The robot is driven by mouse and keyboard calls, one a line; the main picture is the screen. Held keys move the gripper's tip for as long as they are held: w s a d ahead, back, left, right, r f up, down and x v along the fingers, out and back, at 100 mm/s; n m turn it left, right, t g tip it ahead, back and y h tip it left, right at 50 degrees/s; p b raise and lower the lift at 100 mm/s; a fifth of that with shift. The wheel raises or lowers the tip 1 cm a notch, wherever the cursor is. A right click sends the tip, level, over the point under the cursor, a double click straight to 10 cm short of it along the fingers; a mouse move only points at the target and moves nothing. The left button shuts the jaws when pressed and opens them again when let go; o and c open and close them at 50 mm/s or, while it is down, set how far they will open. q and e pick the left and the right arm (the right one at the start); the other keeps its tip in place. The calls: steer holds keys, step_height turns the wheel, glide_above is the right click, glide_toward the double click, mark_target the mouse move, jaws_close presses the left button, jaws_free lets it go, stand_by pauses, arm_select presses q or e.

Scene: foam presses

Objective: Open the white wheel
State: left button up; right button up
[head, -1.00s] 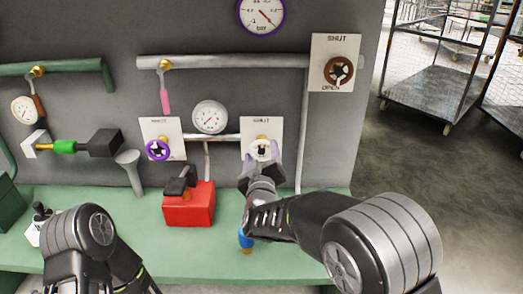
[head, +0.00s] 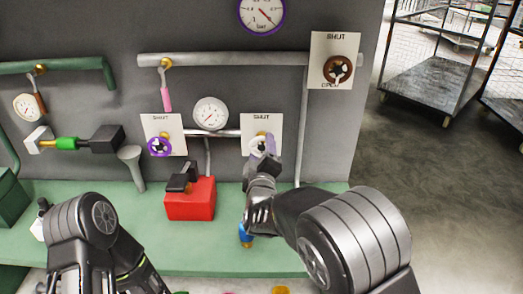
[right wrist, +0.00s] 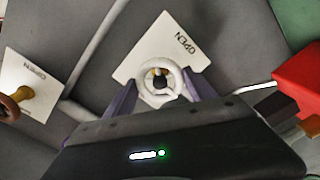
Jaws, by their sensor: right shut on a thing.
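The white wheel (head: 257,146) sits on a white panel marked SHUT, on the grey wall right of the middle. My right gripper (head: 265,153) is at the wheel and partly hides it in the head view. In the right wrist view the white wheel (right wrist: 174,97) lies between the two purple fingers of the right gripper (right wrist: 160,92), which is shut on its rim. The word OPEN shows on the panel there. My left arm shows at the lower left of the head view, but its gripper is not visible.
A purple wheel (head: 159,147) is left of the white one, and a brown wheel (head: 338,69) is up to the right. A red box (head: 190,201) stands on the green bench (head: 205,233). A blue-handled thing (head: 245,235) lies under my right wrist.

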steer(key=o, duration=1.4)
steer(key=s+b, duration=0.1)
steer(key=s, duration=0.6)
steer(key=shift+s+b, duration=0.4)
steer(key=shift+f, duration=0.1)
